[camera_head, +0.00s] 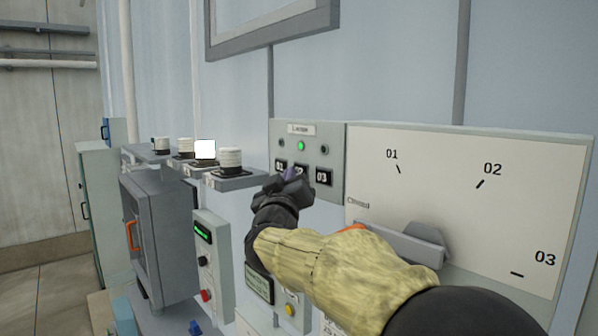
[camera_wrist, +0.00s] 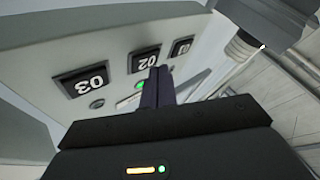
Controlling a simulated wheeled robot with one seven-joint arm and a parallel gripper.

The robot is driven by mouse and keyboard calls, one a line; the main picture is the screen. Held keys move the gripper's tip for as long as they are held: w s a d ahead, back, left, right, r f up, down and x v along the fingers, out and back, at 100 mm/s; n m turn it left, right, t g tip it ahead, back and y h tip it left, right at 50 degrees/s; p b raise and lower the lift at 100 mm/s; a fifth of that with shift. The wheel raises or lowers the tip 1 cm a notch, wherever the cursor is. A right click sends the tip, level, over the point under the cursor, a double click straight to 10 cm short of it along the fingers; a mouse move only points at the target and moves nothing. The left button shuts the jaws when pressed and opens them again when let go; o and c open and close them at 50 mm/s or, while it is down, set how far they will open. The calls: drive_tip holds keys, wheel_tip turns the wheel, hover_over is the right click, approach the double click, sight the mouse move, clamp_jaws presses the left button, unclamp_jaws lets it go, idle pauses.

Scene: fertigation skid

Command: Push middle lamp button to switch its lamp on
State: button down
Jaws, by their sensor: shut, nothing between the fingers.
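The lamp panel (camera_head: 335,138) is a pale box with three dark buttons and a row of three indicators above them. The middle button, 02 (camera_head: 301,172), is partly hidden by my gripper; it also shows upside down in the wrist view (camera_wrist: 143,58). The middle indicator (camera_head: 301,146) glows green, and the outer two are dark. My gripper (camera_wrist: 158,72) is shut and empty, its fingertips right at the 02 button's edge. I cannot tell whether they touch it. Button 01 (camera_wrist: 181,47) and button 03 (camera_wrist: 85,81) lie on either side.
A large dial panel (camera_head: 440,175) marked 01, 02, 03 with a grey handle (camera_head: 405,243) adjoins on the right. Shelves at left hold ribbed white-and-black parts (camera_head: 229,160) and a bright white block (camera_head: 205,150). A grey cabinet (camera_head: 160,235) stands below them.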

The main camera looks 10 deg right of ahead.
idle(0.3)
drive_tip(key=s+a+p, duration=0.1)
drive_tip(key=s+a, duration=0.2)
drive_tip(key=a, duration=0.2)
drive_tip(key=shift+s, duration=0.2)
idle(0.3)
